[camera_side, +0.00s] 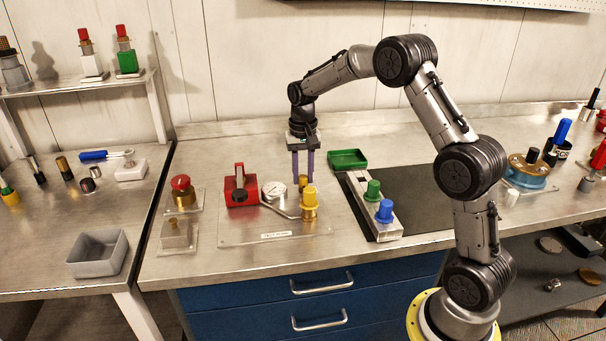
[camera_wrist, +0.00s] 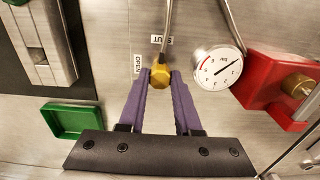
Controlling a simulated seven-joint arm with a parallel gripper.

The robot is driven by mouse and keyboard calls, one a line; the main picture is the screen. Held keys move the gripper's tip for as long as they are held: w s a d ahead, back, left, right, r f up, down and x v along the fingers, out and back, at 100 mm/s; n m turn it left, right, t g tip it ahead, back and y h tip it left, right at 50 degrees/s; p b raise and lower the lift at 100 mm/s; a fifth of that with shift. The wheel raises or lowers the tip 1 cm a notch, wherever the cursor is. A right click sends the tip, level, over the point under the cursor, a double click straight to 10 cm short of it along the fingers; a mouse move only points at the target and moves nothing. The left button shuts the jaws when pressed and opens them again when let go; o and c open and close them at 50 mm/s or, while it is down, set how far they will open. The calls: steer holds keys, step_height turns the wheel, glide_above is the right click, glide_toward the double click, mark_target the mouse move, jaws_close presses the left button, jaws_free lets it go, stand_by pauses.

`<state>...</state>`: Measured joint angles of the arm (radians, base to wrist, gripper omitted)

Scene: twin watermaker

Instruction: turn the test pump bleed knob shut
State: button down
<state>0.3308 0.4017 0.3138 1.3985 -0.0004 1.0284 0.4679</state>
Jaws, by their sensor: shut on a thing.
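The bleed knob (camera_wrist: 160,77) is a small gold faceted knob on the test pump plate (camera_side: 260,232). In the side view the knob (camera_side: 303,184) shows behind a yellow-capped brass fitting (camera_side: 309,198). My gripper (camera_side: 303,176) points straight down over it. In the wrist view my gripper's purple fingertips (camera_wrist: 161,74) are shut on the knob, one on each side. An OPEN label (camera_wrist: 137,65) lies left of the knob and a SHUT label (camera_wrist: 161,40) lies above it. The knob's own pointer mark cannot be made out.
A round gauge (camera_wrist: 217,68) and a red pump block (camera_wrist: 280,88) sit close to the right in the wrist view. A green tray (camera_side: 347,159) and a block with green and blue knobs (camera_side: 376,205) stand right in the side view. A thin pipe (camera_side: 282,210) runs near the fitting.

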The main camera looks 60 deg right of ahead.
mark_target(303, 177)
steer(key=shift+r, duration=0.1)
steer(key=c, duration=0.6)
jaws_free()
step_height(303, 177, up, 14)
stand_by(0.4)
